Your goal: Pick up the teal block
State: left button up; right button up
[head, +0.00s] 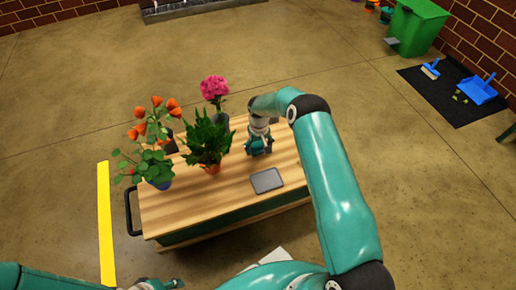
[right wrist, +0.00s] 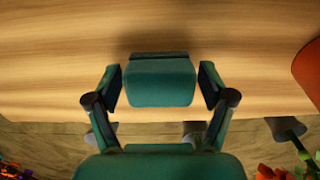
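The teal block (right wrist: 160,84) shows in the middle of the right wrist view, between the two fingers of my right gripper (right wrist: 160,72). The fingers are open, with a narrow gap visible on each side of the block. In the head view my right gripper (head: 259,146) is low over the back right part of the wooden table, and its arm comes in from the right. The block is mostly hidden there by the gripper. My left gripper (head: 158,284) is at the bottom edge, partly cut off, away from the table.
The plants stand left of my right gripper. The table's front left is clear.

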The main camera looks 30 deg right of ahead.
aim_at(259, 146)
jog(key=c, duration=0.7)
notch_tip(259, 146, up, 20)
jog(key=p, duration=0.4)
jog(key=shift+p, duration=0.4)
